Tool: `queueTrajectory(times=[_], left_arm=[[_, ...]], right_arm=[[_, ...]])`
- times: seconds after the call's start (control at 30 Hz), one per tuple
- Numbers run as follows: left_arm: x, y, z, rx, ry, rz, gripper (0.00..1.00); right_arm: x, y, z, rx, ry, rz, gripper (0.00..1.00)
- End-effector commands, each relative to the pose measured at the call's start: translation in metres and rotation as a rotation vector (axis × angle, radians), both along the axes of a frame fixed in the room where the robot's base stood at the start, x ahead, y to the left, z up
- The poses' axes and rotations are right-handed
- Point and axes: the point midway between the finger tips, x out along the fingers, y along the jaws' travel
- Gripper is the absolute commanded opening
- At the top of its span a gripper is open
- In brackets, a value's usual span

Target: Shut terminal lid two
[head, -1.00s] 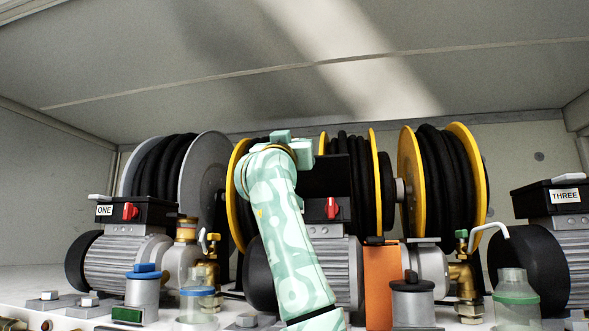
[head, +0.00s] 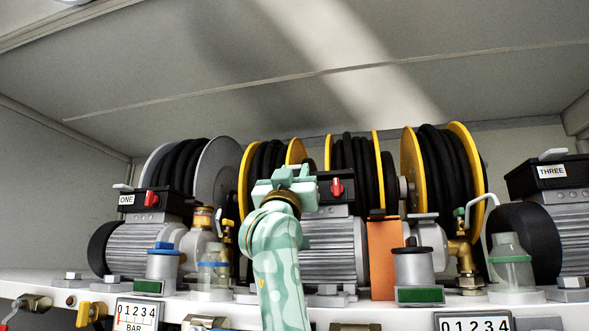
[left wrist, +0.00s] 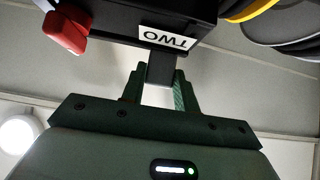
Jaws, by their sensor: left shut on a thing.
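Terminal box two (head: 336,205) is the black box on the middle motor, with a red switch (head: 337,187) on its front. Its lid (head: 332,174) looks flat on the box at its right end; the rest is hidden behind my gripper. In the left wrist view the TWO label (left wrist: 168,37) shows upside down, with the lid's grey tab (left wrist: 161,68) beside it. My left gripper (head: 287,180) is at the front of box two. The wrist view shows its fingers (left wrist: 158,84) shut on the tab. My right gripper is not in view.
Box ONE (head: 128,202) stands left and box THREE (head: 553,172) right. Hose reels (head: 425,170) stand close behind. An orange plate (head: 383,258) and a grey capped cylinder (head: 413,266) stand right of my arm. A sloped ceiling (head: 300,60) hangs above.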

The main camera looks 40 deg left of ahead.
Motion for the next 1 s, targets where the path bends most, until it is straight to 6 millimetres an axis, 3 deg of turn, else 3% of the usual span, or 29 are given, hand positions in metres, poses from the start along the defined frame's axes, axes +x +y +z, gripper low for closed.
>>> queueTrajectory(times=[0.1, 0.43, 0.47, 0.53, 0.83, 1.0], left_arm=[[0.005, 0.002, -0.011, -0.004, 0.015, 0.001, 0.00], [0.006, 0.002, -0.016, -0.005, 0.018, 0.002, 0.00], [0.006, 0.002, -0.016, -0.005, 0.018, 0.002, 0.34], [0.006, 0.002, -0.016, -0.005, 0.017, 0.002, 0.53], [0.003, 0.001, -0.015, -0.003, 0.010, 0.001, 0.53], [-0.010, -0.007, -0.034, -0.002, 0.009, 0.001, 0.53]], right_arm=[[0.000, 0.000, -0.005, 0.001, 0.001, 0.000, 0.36], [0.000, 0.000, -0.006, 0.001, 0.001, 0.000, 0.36], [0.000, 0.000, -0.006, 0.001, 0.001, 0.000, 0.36], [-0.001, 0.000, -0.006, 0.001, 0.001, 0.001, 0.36], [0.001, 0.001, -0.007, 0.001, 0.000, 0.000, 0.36], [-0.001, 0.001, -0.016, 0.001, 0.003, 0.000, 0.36]])
